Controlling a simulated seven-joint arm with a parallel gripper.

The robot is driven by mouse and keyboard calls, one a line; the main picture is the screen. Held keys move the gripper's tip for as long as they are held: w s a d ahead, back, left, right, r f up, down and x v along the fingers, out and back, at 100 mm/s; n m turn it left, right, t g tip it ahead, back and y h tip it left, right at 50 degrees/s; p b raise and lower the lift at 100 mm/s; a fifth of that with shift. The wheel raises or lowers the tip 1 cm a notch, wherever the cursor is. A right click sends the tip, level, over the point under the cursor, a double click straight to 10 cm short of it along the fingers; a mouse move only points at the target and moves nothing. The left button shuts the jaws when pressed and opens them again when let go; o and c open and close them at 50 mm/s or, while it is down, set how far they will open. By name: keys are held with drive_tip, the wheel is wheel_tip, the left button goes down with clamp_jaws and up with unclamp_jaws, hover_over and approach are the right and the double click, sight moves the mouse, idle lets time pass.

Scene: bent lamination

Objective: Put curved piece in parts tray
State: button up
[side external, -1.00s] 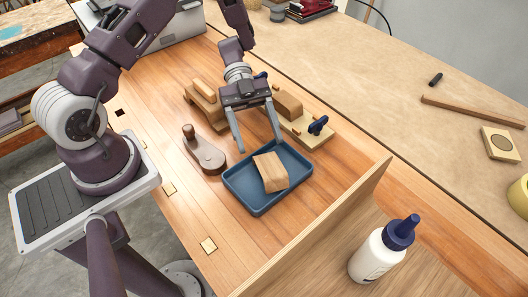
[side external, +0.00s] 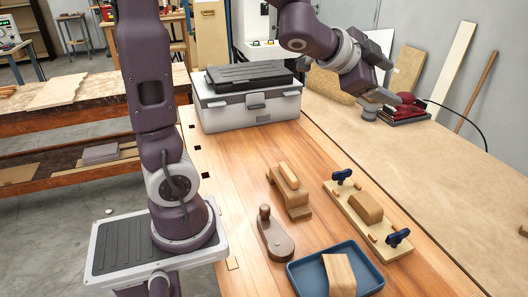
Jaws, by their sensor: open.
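The curved piece (side external: 338,274), a pale wooden block, lies in the blue parts tray (side external: 296,279) at the bottom of the picture. The frame's lower edge cuts off part of both. My gripper (side external: 386,80) is at the upper right, far above and behind the tray. It is open with nothing seen between its fingers, and it is well apart from the curved piece.
A brown wooden tool with a knob (side external: 275,238) stands just left of the tray. Behind are a stepped wooden form (side external: 289,190) and a board with blue clamps (side external: 355,213) holding a block. A grey toolbox (side external: 247,103) and a red sander (side external: 404,110) stand farther back.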

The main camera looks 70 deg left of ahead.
drive_tip(key=s+d+f+n+g, duration=0.2)
drive_tip(key=s, duration=0.7)
drive_tip(key=s+d+f+n+g, duration=0.2)
drive_tip(key=s+n, duration=0.1)
drive_tip(key=s, duration=0.7)
drive_tip(key=s+d+f+n+g, duration=0.2)
drive_tip(key=s+g, duration=0.1)
drive_tip(key=s, duration=0.6)
drive_tip(key=shift+s+d+f+n+h, duration=0.2)
drive_tip(key=shift+s+f+n+h, duration=0.1)
drive_tip(key=shift+s+n+h, duration=0.1)
drive_tip(key=shift+o, duration=0.5)
drive_tip(key=shift+w, duration=0.1)
